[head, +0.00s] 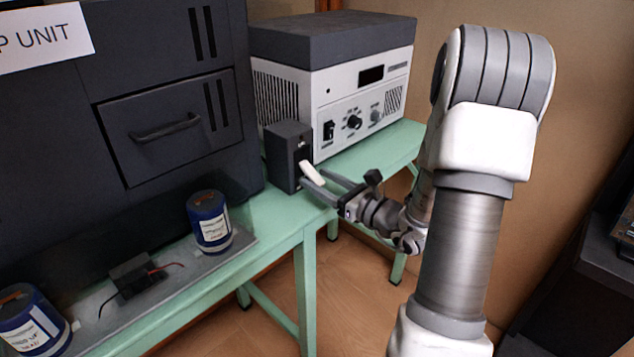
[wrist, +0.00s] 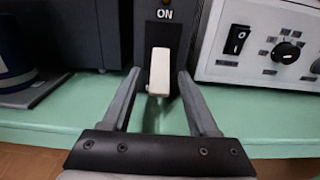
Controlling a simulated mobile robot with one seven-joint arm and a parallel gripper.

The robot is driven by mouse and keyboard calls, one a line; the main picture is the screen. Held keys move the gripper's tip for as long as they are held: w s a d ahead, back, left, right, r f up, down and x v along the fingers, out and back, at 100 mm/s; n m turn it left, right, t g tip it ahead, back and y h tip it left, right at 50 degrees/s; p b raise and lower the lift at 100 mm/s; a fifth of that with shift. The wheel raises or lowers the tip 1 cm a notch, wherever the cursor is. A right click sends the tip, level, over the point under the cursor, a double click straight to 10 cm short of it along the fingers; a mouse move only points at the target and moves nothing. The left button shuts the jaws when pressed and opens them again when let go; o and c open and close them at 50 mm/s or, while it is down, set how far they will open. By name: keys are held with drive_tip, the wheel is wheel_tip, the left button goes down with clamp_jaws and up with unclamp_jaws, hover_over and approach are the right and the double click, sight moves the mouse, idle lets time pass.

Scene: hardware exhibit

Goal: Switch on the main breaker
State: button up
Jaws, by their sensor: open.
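The main breaker is a dark grey box (head: 285,156) on the green table, left of the white power unit in the head view. Its white lever (head: 312,173) sticks out from the front face and slants downward. In the wrist view the white lever (wrist: 159,72) hangs below the word ON on the dark breaker face (wrist: 180,40). My gripper (head: 325,183) is open at the breaker's front. In the wrist view its two fingers (wrist: 160,88) stand one on each side of the lever, with gaps visible between them and it. The lever's underside is hidden.
The white power unit (head: 350,100) with knobs and a black switch stands close right of the breaker. A large dark cabinet (head: 160,90) stands to the left. Blue cylinders (head: 209,222) stand on a grey plate. Part of the green table (head: 385,145) is bare.

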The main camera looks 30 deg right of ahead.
drive_tip(key=shift+w+a, duration=0.25)
drive_tip(key=shift+w, duration=0.4)
clamp_jaws()
idle(1.0)
